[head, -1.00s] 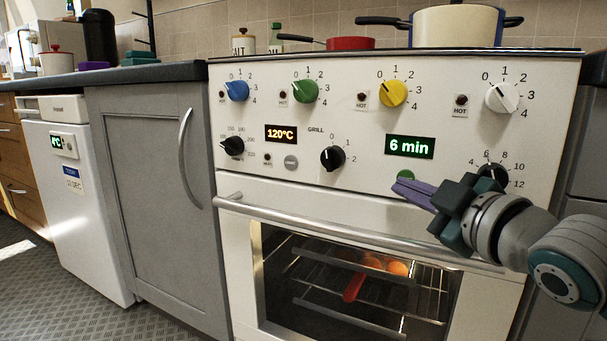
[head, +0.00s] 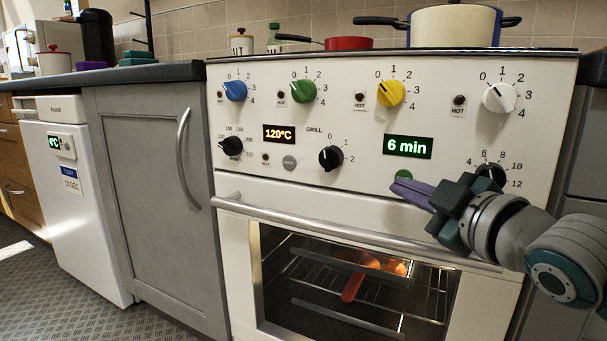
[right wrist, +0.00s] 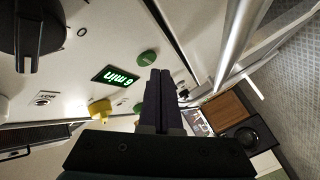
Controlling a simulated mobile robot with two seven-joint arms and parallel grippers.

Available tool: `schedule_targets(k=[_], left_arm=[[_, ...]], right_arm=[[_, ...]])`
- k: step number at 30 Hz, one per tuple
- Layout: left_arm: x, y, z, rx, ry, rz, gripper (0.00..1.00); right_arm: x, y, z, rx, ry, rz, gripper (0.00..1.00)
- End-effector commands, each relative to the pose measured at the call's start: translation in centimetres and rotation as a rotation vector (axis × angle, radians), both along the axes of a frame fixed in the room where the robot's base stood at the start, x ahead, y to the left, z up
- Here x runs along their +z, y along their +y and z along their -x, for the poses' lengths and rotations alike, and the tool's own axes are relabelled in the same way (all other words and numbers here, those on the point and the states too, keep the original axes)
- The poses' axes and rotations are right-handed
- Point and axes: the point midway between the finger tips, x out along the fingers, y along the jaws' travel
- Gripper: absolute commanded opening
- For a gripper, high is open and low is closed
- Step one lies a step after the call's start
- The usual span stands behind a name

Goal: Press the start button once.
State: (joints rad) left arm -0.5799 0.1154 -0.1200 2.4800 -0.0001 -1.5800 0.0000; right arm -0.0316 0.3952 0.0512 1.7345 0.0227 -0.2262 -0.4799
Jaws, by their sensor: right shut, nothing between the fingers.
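The start button appears to be the round green button (head: 404,174) on the white cooker panel, just under the green "6 min" display (head: 408,147). My right gripper (head: 396,186) is shut and empty, its purple fingers pointing left with the tips just below the button and partly over its lower edge. In the right wrist view the shut fingers (right wrist: 160,74) end close beside the green button (right wrist: 147,58), a little apart from it in the picture. I cannot tell whether they touch the panel. My left gripper is not in view.
A small grey button (head: 289,163) and a black knob (head: 331,158) sit left of the display. Another black knob (head: 490,172) is close above my right gripper. The oven handle (head: 330,228) runs below. Behind the oven glass, orange food lies on a rack.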

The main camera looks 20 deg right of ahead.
Motion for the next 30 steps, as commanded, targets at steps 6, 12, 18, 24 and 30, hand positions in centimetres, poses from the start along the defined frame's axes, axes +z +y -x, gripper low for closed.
schedule_targets(k=[6, 12, 18, 24, 30], left_arm=[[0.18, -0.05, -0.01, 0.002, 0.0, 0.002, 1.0], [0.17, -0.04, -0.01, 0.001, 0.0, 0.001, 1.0], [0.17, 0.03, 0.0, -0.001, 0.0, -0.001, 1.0], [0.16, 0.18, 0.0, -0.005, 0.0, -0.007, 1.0], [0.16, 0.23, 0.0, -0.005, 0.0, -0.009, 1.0]], right_arm=[[0.05, -0.51, -0.44, 0.001, -0.001, 0.001, 0.0], [0.01, -0.6, -0.53, 0.001, -0.001, 0.0, 0.0], [0.02, -0.62, -0.54, 0.001, -0.001, 0.0, 0.0], [0.03, -0.76, -0.68, 0.001, -0.001, 0.0, 0.0], [0.01, -0.96, -0.83, 0.0, 0.0, 0.001, 0.0]])
